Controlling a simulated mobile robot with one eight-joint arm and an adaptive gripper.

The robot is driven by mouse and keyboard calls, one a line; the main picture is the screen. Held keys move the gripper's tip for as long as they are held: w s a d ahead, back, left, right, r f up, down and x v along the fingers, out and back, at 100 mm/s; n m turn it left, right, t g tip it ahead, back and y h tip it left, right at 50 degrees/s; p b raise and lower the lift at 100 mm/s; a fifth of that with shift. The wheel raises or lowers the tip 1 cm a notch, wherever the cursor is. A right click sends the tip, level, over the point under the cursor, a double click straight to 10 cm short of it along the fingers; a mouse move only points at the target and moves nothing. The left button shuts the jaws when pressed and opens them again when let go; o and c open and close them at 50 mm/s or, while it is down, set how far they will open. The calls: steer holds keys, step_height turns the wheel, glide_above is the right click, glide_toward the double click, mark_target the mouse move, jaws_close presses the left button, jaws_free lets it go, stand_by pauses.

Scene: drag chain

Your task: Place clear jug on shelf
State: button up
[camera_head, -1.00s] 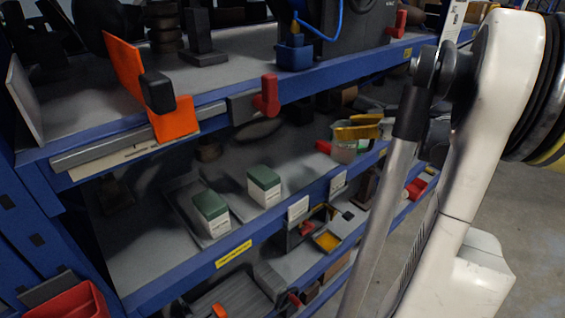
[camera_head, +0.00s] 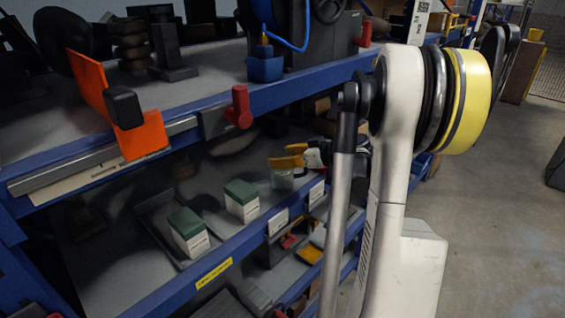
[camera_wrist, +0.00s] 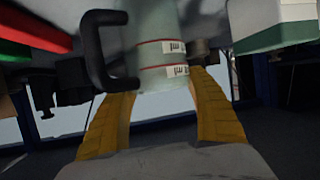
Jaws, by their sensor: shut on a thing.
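The clear jug (camera_wrist: 160,30) is a translucent pale-green vessel with a black handle (camera_wrist: 97,50) and red-and-white scale labels. In the wrist view it stands between the yellow fingers of my gripper (camera_wrist: 163,86), which is shut on it. In the head view the jug (camera_head: 282,179) shows small below a yellow finger, partly hidden by the gripper (camera_head: 287,161). It appears at the middle shelf (camera_head: 125,268), right of two green-and-white boxes. I cannot tell whether its base touches the shelf.
The green-and-white boxes (camera_head: 241,201) (camera_head: 188,232) stand close by on the middle shelf. The upper shelf's blue edge (camera_head: 290,88), with an orange bracket (camera_head: 140,135) and red clamp (camera_head: 238,106), overhangs it. Open floor (camera_head: 500,220) lies at right.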

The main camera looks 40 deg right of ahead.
steer(key=shift+f, duration=0.9)
steer(key=shift+r, duration=0.1)
steer(key=o, duration=1.4)
steer(key=shift+f, duration=0.2)
steer(key=shift+r, duration=0.15)
